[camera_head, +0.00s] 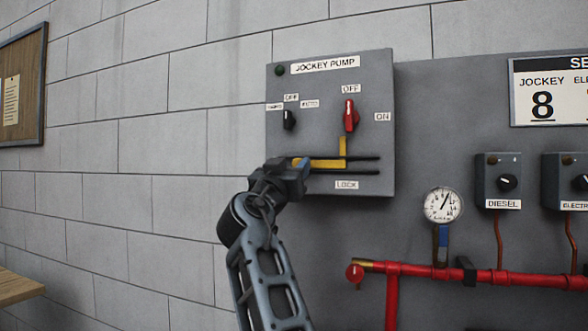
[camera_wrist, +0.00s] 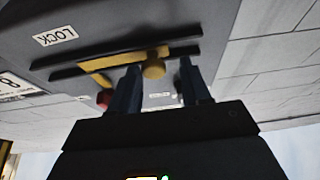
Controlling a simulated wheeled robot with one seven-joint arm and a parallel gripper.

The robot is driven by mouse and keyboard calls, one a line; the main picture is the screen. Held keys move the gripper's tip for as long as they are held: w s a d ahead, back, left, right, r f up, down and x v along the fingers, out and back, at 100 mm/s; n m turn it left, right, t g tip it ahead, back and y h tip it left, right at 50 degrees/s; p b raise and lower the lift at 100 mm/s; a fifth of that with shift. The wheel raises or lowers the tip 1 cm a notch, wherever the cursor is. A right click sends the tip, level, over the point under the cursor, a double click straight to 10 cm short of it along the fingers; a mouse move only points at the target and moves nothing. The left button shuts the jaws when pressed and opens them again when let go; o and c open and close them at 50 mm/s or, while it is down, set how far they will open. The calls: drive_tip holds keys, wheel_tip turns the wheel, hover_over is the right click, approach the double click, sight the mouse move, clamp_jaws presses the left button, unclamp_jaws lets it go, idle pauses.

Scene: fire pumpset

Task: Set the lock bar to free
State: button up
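The yellow lock bar (camera_head: 325,164) lies between two dark horizontal rails on the grey JOCKEY PUMP panel (camera_head: 320,88), above the LOCK label (camera_head: 346,185). Its upright yellow arm points up below the red switch (camera_head: 350,115), which stands by the OFF label. My gripper (camera_head: 298,165) is at the bar's left end and hides part of it. In the wrist view, the bar's yellow knob (camera_wrist: 154,68) is between my two separated fingers. A gap shows on each side of the knob, wider on the right. Contact is not seen.
A small black selector (camera_head: 289,119) sits left of the red switch. Right of the panel are a round gauge (camera_head: 443,205), a DIESEL box (camera_head: 499,181) and a red pipe (camera_head: 490,277).

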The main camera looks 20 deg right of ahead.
drive_tip(key=shift+o, duration=0.3)
drive_tip(key=shift+s+f, duration=0.15)
drive_tip(key=b+v, duration=0.2)
drive_tip(key=v, duration=0.5)
drive_tip(key=shift+s+a, duration=0.2)
